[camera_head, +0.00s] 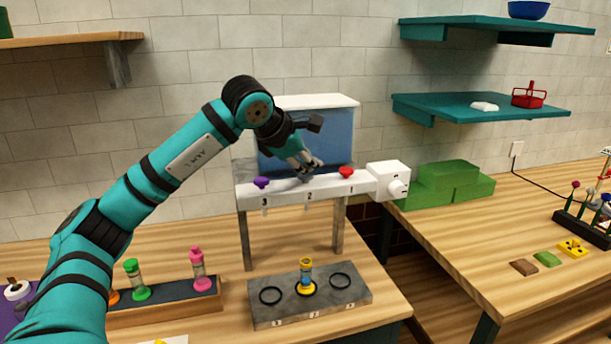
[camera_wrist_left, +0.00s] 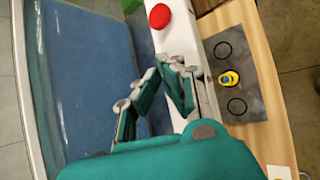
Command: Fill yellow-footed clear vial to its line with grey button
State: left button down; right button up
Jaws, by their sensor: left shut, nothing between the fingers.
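The yellow-footed clear vial (camera_head: 306,275) stands upright in the middle ring of a grey slab (camera_head: 345,298), below the dispenser (camera_head: 290,186). In the left wrist view the vial (camera_wrist_left: 229,79) shows from above. Its liquid level and line are too small to tell. My left gripper (camera_head: 309,172) is shut and empty, fingers pointing down at the dispenser's top bar above the number 2. It also shows in the left wrist view (camera_wrist_left: 170,65). The grey button is not clearly visible; the fingers cover the spot between the purple and red buttons. I cannot tell whether they touch it.
A purple button (camera_head: 261,183) and a red button (camera_head: 346,172) flank the gripper. A white block with a knob (camera_head: 390,181) is at the dispenser's right end. A rack (camera_head: 165,309) with pink-footed and green-footed vials stands left. Green blocks (camera_head: 450,187) sit on the right table.

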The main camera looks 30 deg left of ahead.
aim_at(308, 175)
pick_arm(q)
jog(key=shift+f+b, duration=0.4)
jog(key=shift+f, duration=0.15)
jog(key=shift+r, duration=0.1)
dwell(0.5)
jog(key=shift+a+r+p, duration=0.1)
jog(key=shift+r+p, duration=0.8)
jog(key=shift+r, duration=0.1)
notch_tip(308, 175, up, 5)
jog(key=p, duration=0.4)
dwell(0.7)
dwell(1.7)
